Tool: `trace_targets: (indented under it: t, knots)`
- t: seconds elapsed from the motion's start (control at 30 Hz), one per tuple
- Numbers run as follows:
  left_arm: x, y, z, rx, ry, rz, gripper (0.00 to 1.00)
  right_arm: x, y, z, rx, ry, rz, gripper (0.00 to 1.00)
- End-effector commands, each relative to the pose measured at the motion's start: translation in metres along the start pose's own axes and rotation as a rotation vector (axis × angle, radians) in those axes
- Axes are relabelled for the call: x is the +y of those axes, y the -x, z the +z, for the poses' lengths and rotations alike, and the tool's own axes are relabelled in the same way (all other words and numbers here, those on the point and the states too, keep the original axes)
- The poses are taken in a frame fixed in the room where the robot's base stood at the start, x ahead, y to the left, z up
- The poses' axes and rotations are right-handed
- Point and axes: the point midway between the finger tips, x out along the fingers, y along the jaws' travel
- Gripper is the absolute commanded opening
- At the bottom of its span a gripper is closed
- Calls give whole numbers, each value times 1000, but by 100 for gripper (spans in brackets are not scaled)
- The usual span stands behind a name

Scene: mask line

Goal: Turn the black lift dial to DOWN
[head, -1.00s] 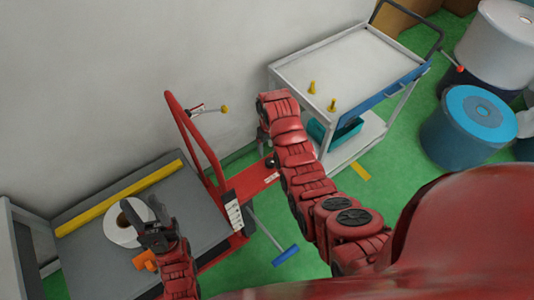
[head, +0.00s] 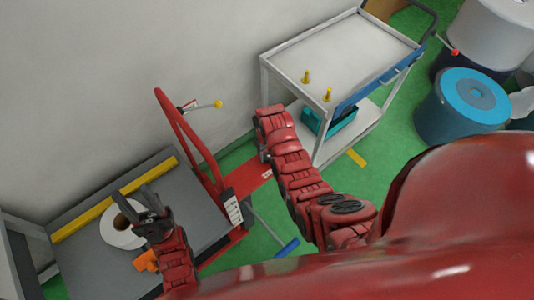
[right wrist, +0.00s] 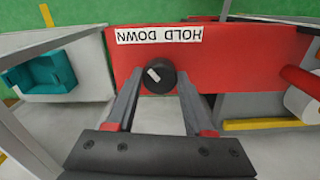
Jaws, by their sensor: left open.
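The black lift dial (right wrist: 166,80) is on a red panel (right wrist: 235,65) in the right wrist view. Its white mark slants toward the upper left. A white label (right wrist: 160,35) above it reads HOLD DOWN, upside down, with DOWN at the left. My right gripper (right wrist: 159,84) is open, its fingers on either side of the dial; I cannot tell whether they touch it. In the head view my right arm hides the dial. My left gripper (head: 135,197) is open and empty over the grey platform (head: 92,262), near a white roll (head: 118,236).
The red lift handle (head: 187,135) stands between the platform and a white cart (head: 345,55). The cart carries yellow pegs and a teal bin (head: 340,122) below. Large rolls (head: 462,105) stand at the right. Green floor is free around the cart.

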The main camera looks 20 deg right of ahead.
Motion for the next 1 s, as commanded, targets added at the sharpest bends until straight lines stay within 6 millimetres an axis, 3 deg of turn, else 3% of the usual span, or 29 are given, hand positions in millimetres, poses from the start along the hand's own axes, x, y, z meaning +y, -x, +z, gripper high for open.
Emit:
trace_targets:
  t: [0.03, 0.27, 0.5, 0.8, 0.83, 1.0]
  knots:
    - [0, 0, 0, 0, 0, 0, 48, 0, 0, 0, 0, 0, 0, 42]
    - [0, 0, 0, 0, 0, 0, 48, 0, 0, 0, 0, 0, 0, 0]
    - [1, 14, 2, 0, 0, 0, 48, 0, -4, 0, 1, 105, 1, 0]
    - [1, 13, 2, 0, 0, 0, 48, 0, 0, 0, 0, 138, 0, 0]
    - [1, 13, 2, 0, 0, 0, 48, 0, 0, 0, 0, 137, 0, 55]
    - [1, 13, 2, 0, 0, 0, 48, 0, 0, 0, 0, 137, 0, 81]
